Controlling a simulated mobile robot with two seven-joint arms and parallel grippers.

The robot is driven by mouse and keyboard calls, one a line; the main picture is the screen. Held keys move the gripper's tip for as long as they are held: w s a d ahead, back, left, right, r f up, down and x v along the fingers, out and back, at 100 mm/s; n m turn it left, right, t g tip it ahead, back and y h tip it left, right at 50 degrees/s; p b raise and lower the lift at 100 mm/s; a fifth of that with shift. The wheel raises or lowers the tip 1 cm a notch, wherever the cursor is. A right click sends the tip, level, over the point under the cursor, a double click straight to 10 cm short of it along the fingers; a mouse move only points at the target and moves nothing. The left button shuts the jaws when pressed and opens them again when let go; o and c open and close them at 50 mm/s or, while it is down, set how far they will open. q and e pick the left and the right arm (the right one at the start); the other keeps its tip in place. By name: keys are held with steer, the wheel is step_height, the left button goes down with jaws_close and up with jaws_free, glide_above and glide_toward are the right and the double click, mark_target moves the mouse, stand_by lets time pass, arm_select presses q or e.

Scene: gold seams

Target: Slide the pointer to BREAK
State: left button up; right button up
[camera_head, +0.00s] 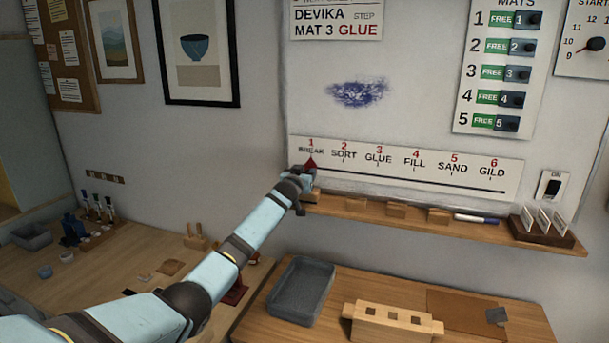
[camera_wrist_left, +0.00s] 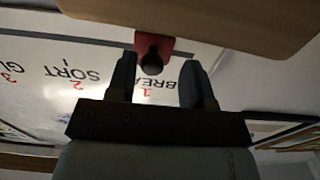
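The red pointer (camera_head: 310,163) sits at the left end of the slot on the white step strip (camera_head: 420,183), right below the word BREAK. In the left wrist view, which is upside down, the red pointer (camera_wrist_left: 180,45) carries a dark round knob (camera_wrist_left: 153,50). My left gripper (camera_head: 304,177) is at the strip's left end and partly covers the pointer. In the wrist view its two fingers (camera_wrist_left: 159,62) stand apart, one on each side of the knob, with visible gaps. My right gripper is not in view.
A wooden ledge (camera_head: 400,221) with wood blocks, a marker (camera_head: 477,219) and a card holder (camera_head: 541,228) runs just below the strip. Below it, a grey tray (camera_head: 300,291) and a wooden block stand (camera_head: 392,322) are on the bench. The wall above the strip is flat.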

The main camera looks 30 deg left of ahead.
arm_select(q)
steer(key=shift+d, duration=0.1)
steer(key=shift+s+d, duration=0.2)
steer(key=shift+s, duration=0.25)
steer(key=b+v, duration=0.2)
steer(key=v, duration=1)
steer(key=shift+s, duration=0.45)
steer(key=shift+a, duration=0.1)
